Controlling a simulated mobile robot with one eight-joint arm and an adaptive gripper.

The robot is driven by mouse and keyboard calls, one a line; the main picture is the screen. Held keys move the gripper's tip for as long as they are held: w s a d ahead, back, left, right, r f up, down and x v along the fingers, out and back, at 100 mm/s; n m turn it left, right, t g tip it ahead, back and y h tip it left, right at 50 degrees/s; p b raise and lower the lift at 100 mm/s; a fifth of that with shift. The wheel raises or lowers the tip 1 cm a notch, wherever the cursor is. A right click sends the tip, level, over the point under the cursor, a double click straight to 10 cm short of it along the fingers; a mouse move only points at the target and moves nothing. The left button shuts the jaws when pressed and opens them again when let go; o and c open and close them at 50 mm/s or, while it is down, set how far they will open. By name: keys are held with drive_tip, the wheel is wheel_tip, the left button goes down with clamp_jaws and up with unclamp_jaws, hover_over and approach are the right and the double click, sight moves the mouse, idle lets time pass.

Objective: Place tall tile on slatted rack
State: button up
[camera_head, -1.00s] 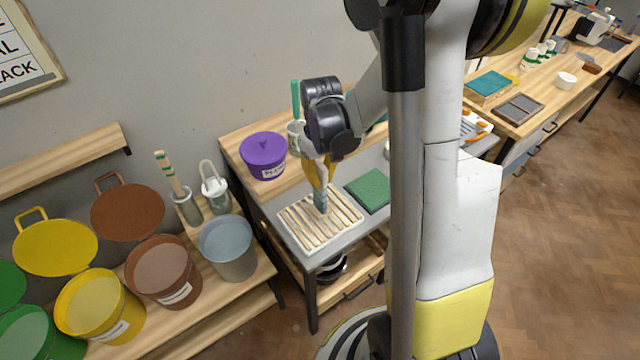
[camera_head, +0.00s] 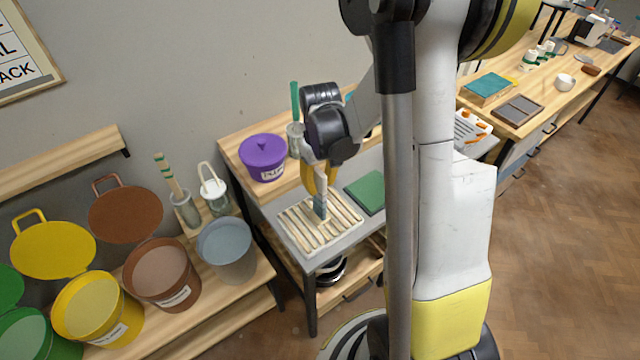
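The tall tile (camera_head: 320,208) is small, narrow and blue-grey. It stands close to upright on the slatted rack (camera_head: 290,228), with its lower end at the slats near the rack's middle. The rack is pale wood and lies on the grey top of the small table. My gripper (camera_head: 321,190) points down right over the tile, its yellow fingers around the tile's upper end. The fingers look spread, with a gap between them. The tile's top is partly hidden by the fingers.
A green square slab (camera_head: 367,191) lies just right of the rack. A purple lidded tub (camera_head: 263,157) and a jar with a green-handled tool (camera_head: 295,138) stand behind it. Buckets, including a grey-blue one (camera_head: 227,250), fill the lower shelf at left.

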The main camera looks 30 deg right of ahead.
wheel_tip(320, 180, up, 10)
drive_tip(key=p, duration=0.2)
drive_tip(key=shift+r+p, duration=0.25)
drive_tip(key=shift+p, duration=0.1)
drive_tip(key=shift+s+a+r, duration=0.1)
drive_tip(key=shift+a+r, duration=0.1)
drive_tip(key=shift+r, duration=0.5)
drive_tip(key=s+a+r+t, duration=0.7)
drive_tip(key=s+a+r, duration=0.2)
drive_tip(key=a, duration=0.4)
drive_tip(key=shift+s+a+r, duration=0.15)
drive_tip(key=shift+s+r, duration=0.2)
drive_tip(key=shift+s, duration=0.4)
clamp_jaws()
